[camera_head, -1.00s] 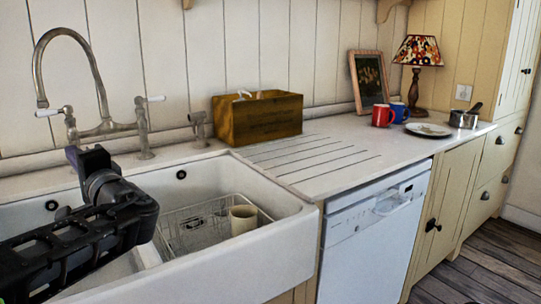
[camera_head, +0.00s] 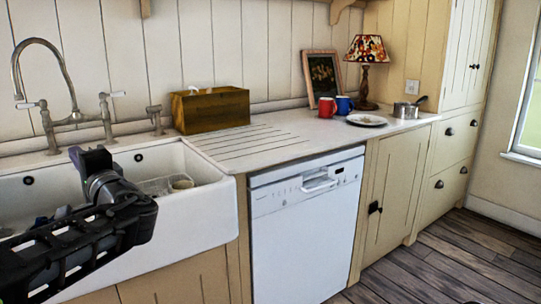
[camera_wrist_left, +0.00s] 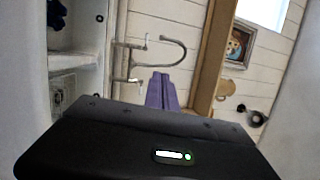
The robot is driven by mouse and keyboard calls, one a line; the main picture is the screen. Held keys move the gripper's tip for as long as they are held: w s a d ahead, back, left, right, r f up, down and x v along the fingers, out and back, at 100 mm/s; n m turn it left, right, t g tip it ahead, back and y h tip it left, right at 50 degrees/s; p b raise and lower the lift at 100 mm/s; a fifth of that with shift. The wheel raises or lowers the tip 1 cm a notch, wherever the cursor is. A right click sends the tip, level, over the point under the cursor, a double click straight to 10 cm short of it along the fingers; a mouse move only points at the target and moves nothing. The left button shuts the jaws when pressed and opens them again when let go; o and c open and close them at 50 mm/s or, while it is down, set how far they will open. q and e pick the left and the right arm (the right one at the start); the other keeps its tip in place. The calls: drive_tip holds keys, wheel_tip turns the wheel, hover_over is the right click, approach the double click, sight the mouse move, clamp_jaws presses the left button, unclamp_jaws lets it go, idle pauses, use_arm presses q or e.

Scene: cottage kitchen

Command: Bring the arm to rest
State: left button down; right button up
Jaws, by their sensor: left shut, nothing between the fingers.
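My left arm comes in from the lower left of the head view, in front of the white sink (camera_head: 205,215). My left gripper (camera_head: 82,156) is at its upper end, small and dark, in front of the sink's left part. In the left wrist view the gripper's fingers (camera_wrist_left: 160,82) are together with nothing between them. They point toward the wall and the curved tap (camera_wrist_left: 170,42). My right gripper is in neither view.
A wire rack (camera_head: 155,186) and beige cup (camera_head: 181,182) are in the sink. On the worktop (camera_head: 300,135) stand a wooden box (camera_head: 210,110), red mug (camera_head: 327,107), blue mug (camera_head: 344,104), plate (camera_head: 366,120) and lamp (camera_head: 366,60). The floor (camera_head: 450,255) at right is clear.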

use_arm(q)
drive_tip(key=w+d+f+m+g+h, duration=0.1)
drive_tip(key=w+d+f+m+h, duration=0.3)
drive_tip(key=f, duration=0.8)
drive_tip(key=w+d+f+n+g+h, duration=0.1)
drive_tip(key=d+f+h, duration=0.5)
drive_tip(key=f, duration=0.5)
drive_tip(key=s+d+f+n+g+h, duration=0.1)
drive_tip(key=s+d+f+g+h, duration=0.2)
drive_tip(key=d+f, duration=0.6)
drive_tip(key=s+d+f+g+h, duration=0.1)
drive_tip(key=s+d+f+h, duration=0.35)
drive_tip(key=f, duration=0.75)
drive_tip(key=s+d+f+n+g+h, duration=0.1)
drive_tip(key=s+d+f+n+h, duration=0.15)
drive_tip(key=s+d+f, duration=0.35)
drive_tip(key=s+d+f+n+g+h, duration=0.1)
drive_tip(key=s+d+f+n, duration=0.25)
drive_tip(key=f, duration=0.45)
drive_tip(key=s+f+n+g, duration=0.25)
drive_tip(key=s+f, duration=0.35)
drive_tip(key=s, duration=0.3)
drive_tip(key=s+f+n+g, duration=0.1)
drive_tip(key=s+f+n, duration=0.2)
drive_tip(key=s+f, duration=0.4)
wheel_tip(320, 180, up, 22)
drive_tip(key=s+d+p, duration=0.1)
drive_tip(key=p, duration=2)
drive_tip(key=shift+s+y, duration=0.4)
drive_tip(key=shift+f, duration=0.1)
